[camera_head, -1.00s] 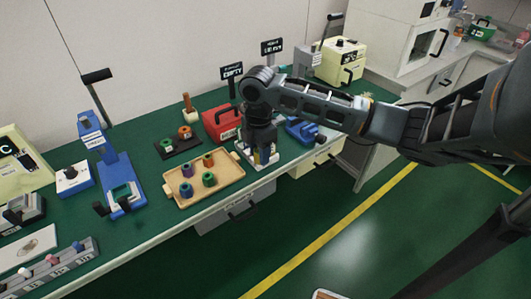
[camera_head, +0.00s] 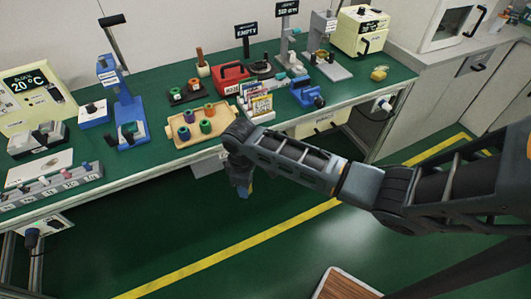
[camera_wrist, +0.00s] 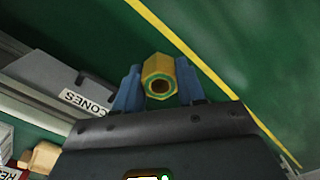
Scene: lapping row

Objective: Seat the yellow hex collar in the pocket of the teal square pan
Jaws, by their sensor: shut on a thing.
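The yellow hex collar (camera_wrist: 157,72) is between the two blue fingertips of my gripper (camera_wrist: 158,90) in the wrist view, its round bore with a green inner ring facing the camera. My gripper is shut on it. I cannot clearly make out the teal square pan in either view.
A tan tray (camera_head: 181,138) with several coloured spools lies on the bench. To its right are a red box (camera_head: 232,80), a rack of labelled cards (camera_head: 258,103) and a blue vise (camera_head: 306,93). A grey drawer labelled CONES (camera_wrist: 62,84) is near my gripper. The floor ahead is clear.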

